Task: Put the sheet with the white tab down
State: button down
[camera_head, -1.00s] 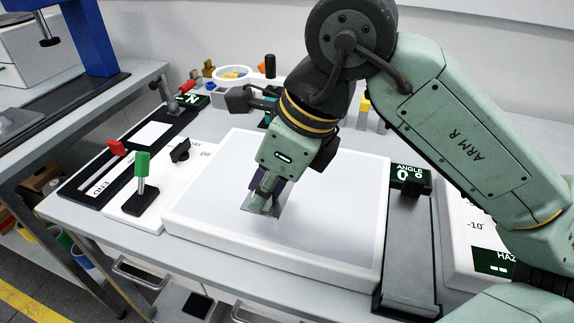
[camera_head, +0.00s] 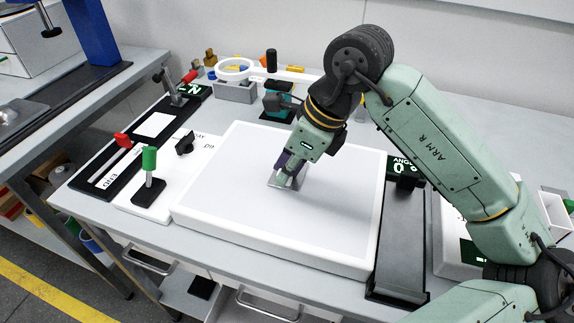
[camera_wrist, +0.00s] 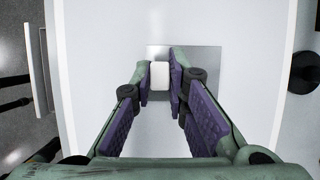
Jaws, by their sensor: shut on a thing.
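My gripper (camera_head: 288,178) is low over the white light panel (camera_head: 240,210), pointing down near its middle. In the wrist view its purple-padded fingers (camera_wrist: 160,80) are shut on the white tab (camera_wrist: 159,72). The tab belongs to a small grey, see-through, squarish sheet (camera_wrist: 207,60), which spreads out beyond and beside the fingers. In the head view the sheet (camera_head: 275,182) shows as a small grey patch under the fingertips. It looks roughly level with the panel. I cannot tell whether it touches the panel or hovers just above it.
A green-knobbed lever (camera_head: 149,160) and a black knob (camera_head: 185,144) stand left of the panel. A black slide with an angle display (camera_head: 404,167) runs along its right side. A ring magnifier (camera_head: 234,69) stands behind. The panel around the sheet is clear.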

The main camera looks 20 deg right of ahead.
jog(key=shift+f+b, duration=0.25)
jog(key=shift+b, duration=0.05)
jog(key=c, duration=1.6)
grip_release()
jog(key=shift+r, duration=0.15)
jog(key=shift+r+p, duration=0.25)
jog(key=shift+p, duration=0.2)
jog(key=b+v, duration=0.3)
jog(key=v, duration=0.8)
jog(key=shift+s+d+r, duration=0.1)
jog(key=shift+r, duration=0.25)
